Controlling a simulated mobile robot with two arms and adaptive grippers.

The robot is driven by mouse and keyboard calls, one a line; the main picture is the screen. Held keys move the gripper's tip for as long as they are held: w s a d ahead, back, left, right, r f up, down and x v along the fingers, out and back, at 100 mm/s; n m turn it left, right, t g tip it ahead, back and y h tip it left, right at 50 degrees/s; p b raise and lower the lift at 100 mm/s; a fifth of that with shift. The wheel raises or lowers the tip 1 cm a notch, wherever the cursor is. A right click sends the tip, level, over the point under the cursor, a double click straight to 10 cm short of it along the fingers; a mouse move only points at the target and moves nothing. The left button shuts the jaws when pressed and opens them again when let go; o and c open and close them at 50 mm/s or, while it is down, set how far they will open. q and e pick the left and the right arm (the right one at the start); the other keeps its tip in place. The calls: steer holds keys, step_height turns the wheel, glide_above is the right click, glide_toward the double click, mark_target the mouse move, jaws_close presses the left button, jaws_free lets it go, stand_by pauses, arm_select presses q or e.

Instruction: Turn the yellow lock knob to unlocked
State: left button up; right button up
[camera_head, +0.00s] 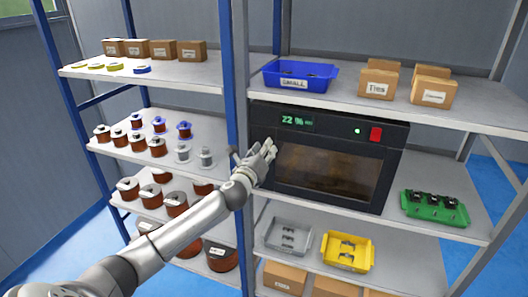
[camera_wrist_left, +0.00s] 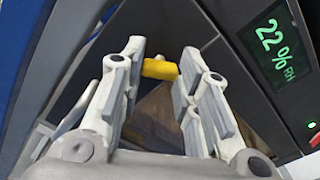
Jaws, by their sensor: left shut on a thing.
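The yellow lock knob (camera_wrist_left: 160,69) shows in the left wrist view on the front of the black cabinet, between the tips of my left gripper (camera_wrist_left: 157,75). The fingers are closed on it from both sides. In the head view my left gripper (camera_head: 268,152) is at the left edge of the cabinet door, and its hand hides the knob. The black cabinet (camera_head: 340,122) has a dark window and a green display reading 22 %. The display also shows in the left wrist view (camera_wrist_left: 276,42). My right gripper is in neither view.
A blue upright post (camera_head: 232,50) stands just left of the hand. A blue bin (camera_head: 300,74) and brown boxes (camera_head: 379,82) sit on the shelf above. A green tray (camera_head: 434,208) is right of the cabinet. Grey and yellow trays (camera_head: 347,251) are below. Copper spools (camera_head: 157,147) fill the left shelves.

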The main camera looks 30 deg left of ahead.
arm_select(q)
steer(key=n, duration=1.1)
steer(key=shift+f, duration=0.1)
steer(key=shift+n, duration=0.4)
steer(key=o, duration=1)
steer(key=v, duration=1.2)
